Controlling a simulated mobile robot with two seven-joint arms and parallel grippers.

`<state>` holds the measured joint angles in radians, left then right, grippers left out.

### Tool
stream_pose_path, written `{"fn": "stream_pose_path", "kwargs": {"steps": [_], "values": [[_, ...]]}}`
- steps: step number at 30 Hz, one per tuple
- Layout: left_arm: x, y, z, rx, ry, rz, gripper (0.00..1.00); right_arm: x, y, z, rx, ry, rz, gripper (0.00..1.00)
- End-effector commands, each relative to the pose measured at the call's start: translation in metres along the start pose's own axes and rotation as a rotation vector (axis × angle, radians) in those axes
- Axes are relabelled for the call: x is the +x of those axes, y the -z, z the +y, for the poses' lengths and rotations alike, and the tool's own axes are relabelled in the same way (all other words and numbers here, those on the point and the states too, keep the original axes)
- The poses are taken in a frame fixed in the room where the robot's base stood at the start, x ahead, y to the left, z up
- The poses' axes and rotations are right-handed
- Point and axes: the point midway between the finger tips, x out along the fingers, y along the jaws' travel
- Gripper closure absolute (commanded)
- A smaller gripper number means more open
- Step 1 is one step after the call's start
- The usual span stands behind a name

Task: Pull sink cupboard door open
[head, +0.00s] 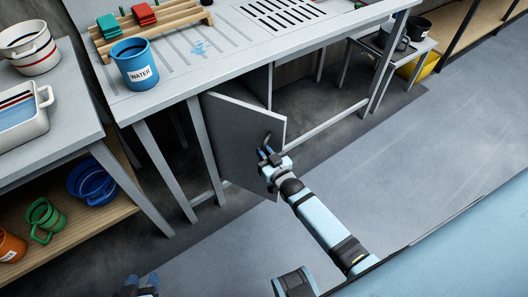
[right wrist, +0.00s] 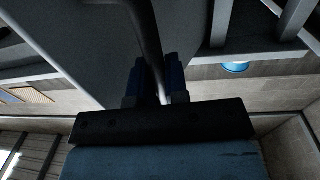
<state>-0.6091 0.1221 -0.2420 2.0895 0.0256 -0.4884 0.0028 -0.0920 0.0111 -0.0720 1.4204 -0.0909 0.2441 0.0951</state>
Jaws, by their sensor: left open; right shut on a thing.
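The grey sink cupboard door (head: 235,140) stands partly open under the sink table, swung out into the room. Its dark handle (head: 267,138) is near the door's free edge. My right gripper (head: 266,153) is shut on the handle. In the right wrist view, the curved bar of the handle (right wrist: 147,35) runs down between the blue fingers of my right gripper (right wrist: 156,80), with the door panel (right wrist: 75,50) behind it. My left gripper (head: 142,284) is open at the bottom edge of the head view, away from the door and partly cut off.
The sink table (head: 180,70) carries a blue WATER bucket (head: 135,66) and a wooden rack (head: 160,22). A shelf unit (head: 75,210) with buckets and jugs stands at left. A low stand (head: 415,47) is at upper right. The floor (head: 400,160) right of the door is clear.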

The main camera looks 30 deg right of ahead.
Motion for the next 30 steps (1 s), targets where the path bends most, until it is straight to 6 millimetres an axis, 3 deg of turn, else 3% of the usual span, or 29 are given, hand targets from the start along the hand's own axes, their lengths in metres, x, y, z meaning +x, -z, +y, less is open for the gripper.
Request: {"fn": "stream_pose_path", "kwargs": {"steps": [7,8,10,11,22,26,30], "values": [[0.000,0.001,0.000,0.001,0.000,0.002,0.57,-0.001,0.000,0.001,-0.005,0.000,-0.001,1.00],[-0.001,0.001,-0.001,0.002,0.000,0.002,0.57,-0.001,-0.001,0.001,-0.005,0.000,-0.001,0.81],[-0.001,0.002,-0.001,0.003,0.000,0.003,0.57,-0.001,0.000,0.001,-0.005,0.000,-0.001,0.65],[-0.001,0.002,-0.001,0.004,0.000,0.003,0.57,-0.001,0.000,0.001,-0.004,0.000,-0.001,0.61],[-0.002,0.003,-0.002,0.007,0.000,0.003,0.57,-0.007,-0.001,0.000,-0.001,0.000,-0.002,0.61],[-0.003,0.004,-0.002,0.006,0.000,0.001,0.57,-0.028,-0.001,0.000,-0.001,0.000,-0.003,0.61],[-0.003,0.003,-0.001,0.002,0.000,-0.004,0.57,-0.060,0.000,0.001,-0.002,0.000,-0.004,0.61]]}}
